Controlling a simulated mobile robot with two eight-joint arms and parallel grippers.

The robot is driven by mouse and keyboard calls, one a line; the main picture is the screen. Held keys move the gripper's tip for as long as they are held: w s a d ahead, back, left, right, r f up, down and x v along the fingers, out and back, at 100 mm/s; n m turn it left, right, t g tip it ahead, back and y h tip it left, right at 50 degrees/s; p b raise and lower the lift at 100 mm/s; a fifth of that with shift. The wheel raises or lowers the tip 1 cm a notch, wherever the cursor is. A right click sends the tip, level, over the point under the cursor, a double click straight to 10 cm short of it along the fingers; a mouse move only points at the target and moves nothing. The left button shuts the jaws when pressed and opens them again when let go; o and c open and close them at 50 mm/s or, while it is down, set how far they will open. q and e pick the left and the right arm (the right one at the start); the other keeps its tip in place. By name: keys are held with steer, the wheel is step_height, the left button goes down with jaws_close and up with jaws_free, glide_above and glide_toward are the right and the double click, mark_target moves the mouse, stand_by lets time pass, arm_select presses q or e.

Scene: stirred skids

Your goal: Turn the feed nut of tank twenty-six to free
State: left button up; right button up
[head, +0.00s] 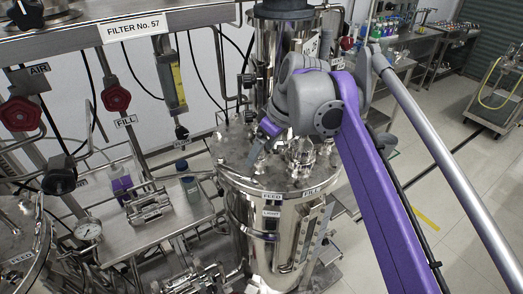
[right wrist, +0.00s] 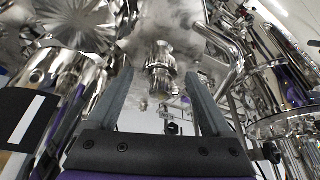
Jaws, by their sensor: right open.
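A shiny steel tank (head: 290,225) stands in the middle of the head view, with FEED (head: 272,196) and FILL labels at its lid rim. I cannot read a number twenty-six on it. Steel fittings (head: 301,150) stand on its lid. My right gripper (head: 254,160) is over the left part of this lid, partly hidden by its own wrist. In the right wrist view, my right gripper (right wrist: 158,76) is open, its two grey fingers apart. A steel fitting (right wrist: 160,62) shows between them, apart from both. I cannot tell whether it is the feed nut. My left gripper is out of view.
A steel bench (head: 170,225) with bottles and a clamp-like fitting (head: 150,207) stands left of the tank. Red valve knobs (head: 117,95) hang from the frame behind. Another tank (head: 25,235) is at the lower left. The floor (head: 440,180) at right is mostly clear.

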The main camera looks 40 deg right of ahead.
steer(key=v, duration=1)
steer(key=shift+s+f, duration=0.1)
